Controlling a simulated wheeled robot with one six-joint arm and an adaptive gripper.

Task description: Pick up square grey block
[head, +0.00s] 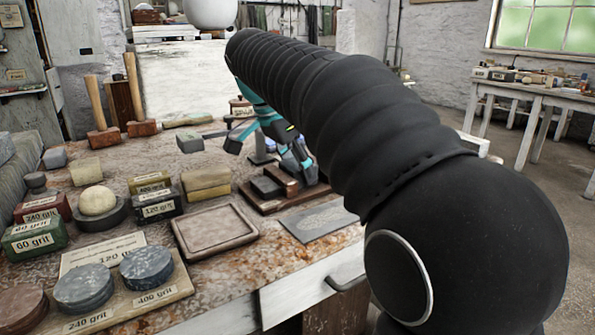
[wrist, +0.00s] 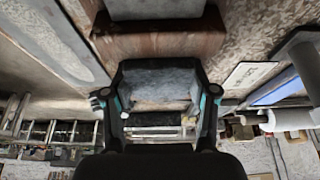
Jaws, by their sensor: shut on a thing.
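The square grey block (wrist: 160,82) shows in the wrist view between the two teal-and-black fingers of my gripper (wrist: 162,98). It fills the gap between them, and the gripper is shut on it. In the head view my gripper (head: 265,148) is over the back right part of the bench, beyond my black arm. There I cannot clearly make out the held block among the fingers.
A wooden holder with dark and brown blocks (head: 275,186) stands close below my gripper. An empty tray (head: 214,230), a grey sheet (head: 317,220), labelled grit blocks, round discs and a pale sphere (head: 97,200) crowd the bench. Two mallets (head: 138,127) stand at back left.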

